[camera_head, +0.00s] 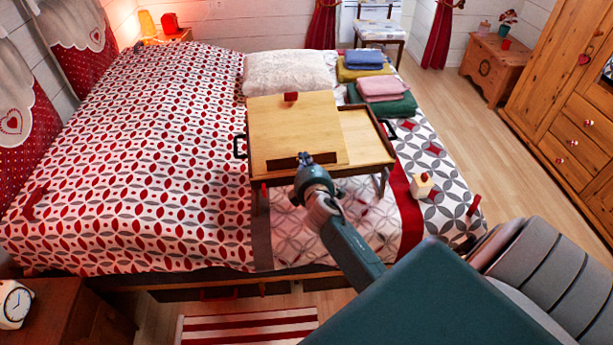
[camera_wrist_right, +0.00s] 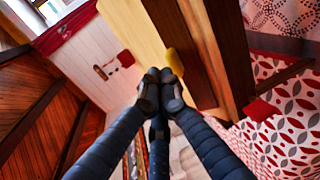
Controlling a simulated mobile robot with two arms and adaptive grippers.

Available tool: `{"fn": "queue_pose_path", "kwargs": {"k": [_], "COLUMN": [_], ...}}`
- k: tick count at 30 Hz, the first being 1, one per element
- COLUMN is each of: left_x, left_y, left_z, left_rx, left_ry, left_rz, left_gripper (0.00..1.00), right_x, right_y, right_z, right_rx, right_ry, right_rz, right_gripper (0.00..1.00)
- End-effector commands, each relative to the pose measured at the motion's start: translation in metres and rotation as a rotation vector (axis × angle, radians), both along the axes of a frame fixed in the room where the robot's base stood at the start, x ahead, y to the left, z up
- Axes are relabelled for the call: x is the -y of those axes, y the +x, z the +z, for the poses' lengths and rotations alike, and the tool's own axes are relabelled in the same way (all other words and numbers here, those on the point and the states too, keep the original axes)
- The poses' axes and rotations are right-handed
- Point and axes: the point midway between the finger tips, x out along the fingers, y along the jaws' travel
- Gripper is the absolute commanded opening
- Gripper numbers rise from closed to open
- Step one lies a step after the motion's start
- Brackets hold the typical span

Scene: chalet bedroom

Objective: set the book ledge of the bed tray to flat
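The bed tray (camera_head: 375,150) stands on its legs on the bed, with a pale wooden panel (camera_head: 295,125) on top. The book ledge (camera_head: 283,163) is a dark strip along the panel's near edge; it looks raised, but its exact angle is hard to tell. My left gripper is not in view.
A red block (camera_head: 291,97) sits at the panel's far edge. A white pillow (camera_head: 288,72) and folded towels (camera_head: 382,87) lie behind the tray. A pale block with a red top (camera_head: 422,185) is on the bed to the right. The bed's left side is mostly clear.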

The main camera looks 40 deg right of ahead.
Motion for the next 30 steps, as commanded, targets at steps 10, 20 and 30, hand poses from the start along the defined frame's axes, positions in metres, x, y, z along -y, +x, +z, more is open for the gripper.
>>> {"fn": "queue_pose_path", "kwargs": {"k": [10, 20, 30], "left_x": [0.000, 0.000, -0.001], "left_y": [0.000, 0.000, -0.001], "left_z": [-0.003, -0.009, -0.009], "left_rx": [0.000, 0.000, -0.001], "left_ry": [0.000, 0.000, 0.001], "left_rz": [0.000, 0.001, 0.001], "left_gripper": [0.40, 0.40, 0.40], "right_x": [0.011, 0.019, 0.019], "right_y": [0.021, 0.036, 0.037], "right_z": [0.008, 0.008, 0.008], "right_rx": [0.001, 0.000, 0.000], "right_ry": [-0.002, -0.002, 0.000], "right_rz": [0.000, -0.001, 0.000], "right_gripper": [0.00, 0.00, 0.00]}}
